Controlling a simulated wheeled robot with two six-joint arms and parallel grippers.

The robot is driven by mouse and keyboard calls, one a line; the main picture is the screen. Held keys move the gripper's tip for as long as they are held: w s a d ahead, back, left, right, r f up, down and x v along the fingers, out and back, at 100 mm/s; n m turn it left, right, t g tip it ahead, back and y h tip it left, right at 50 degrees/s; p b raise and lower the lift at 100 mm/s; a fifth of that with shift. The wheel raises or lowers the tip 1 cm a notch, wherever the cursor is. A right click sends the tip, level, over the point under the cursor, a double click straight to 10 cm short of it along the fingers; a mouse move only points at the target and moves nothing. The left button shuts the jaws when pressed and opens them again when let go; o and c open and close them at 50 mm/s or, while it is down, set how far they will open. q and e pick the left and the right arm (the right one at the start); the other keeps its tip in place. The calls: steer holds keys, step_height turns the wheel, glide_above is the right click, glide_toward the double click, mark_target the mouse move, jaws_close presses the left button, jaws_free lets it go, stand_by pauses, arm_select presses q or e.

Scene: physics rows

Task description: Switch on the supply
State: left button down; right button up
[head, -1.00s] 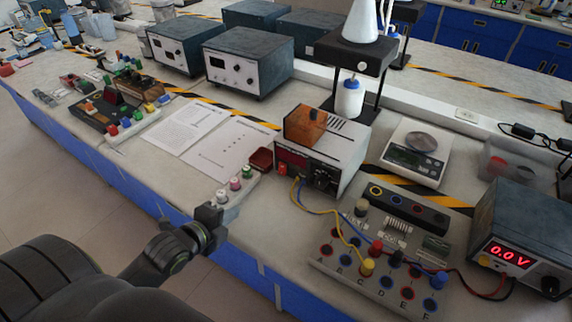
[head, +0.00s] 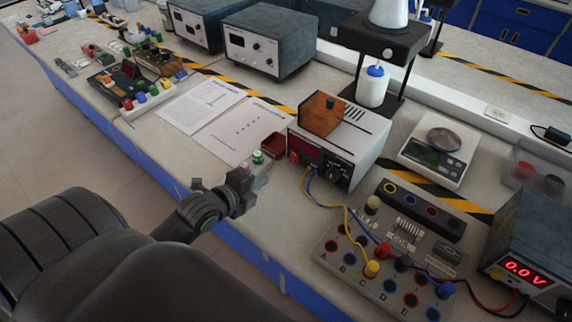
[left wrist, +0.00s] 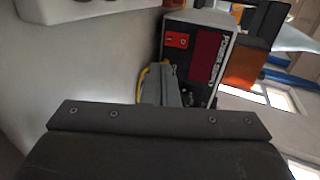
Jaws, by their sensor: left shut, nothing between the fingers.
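The power supply (head: 366,146) is a pale box with a dark unlit display, a black knob and a red rocker switch (head: 294,156) at the left of its front. In the left wrist view the red switch (left wrist: 177,40) and the dark red display (left wrist: 206,57) show on its lettered front panel. I cannot tell the switch's position. My left gripper (head: 250,181) is shut and empty, in front and to the left of the supply, apart from it. My right gripper is not in view.
A dark meter (head: 530,240) reads 0.0 V. Colored knobs and a dark red tray (head: 273,146) lie near the gripper. Papers (head: 200,100) lie at the left.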

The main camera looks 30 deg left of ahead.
arm_select(q)
steer(key=p, duration=0.2)
glide_toward(293, 161)
steer(key=x, duration=0.5)
steer(key=shift+f, duration=0.35)
steer(key=shift+w+f, duration=0.15)
steer(key=shift+w, duration=0.55)
steer(key=b, duration=0.2)
steer(key=shift+w+f+t+b, duration=0.2)
steer(key=shift+f+t+b, duration=0.1)
steer(key=shift+f, duration=0.1)
steer(key=shift+r+p, duration=0.35)
steer(key=shift+p, duration=0.05)
steer(key=shift+r, duration=0.1)
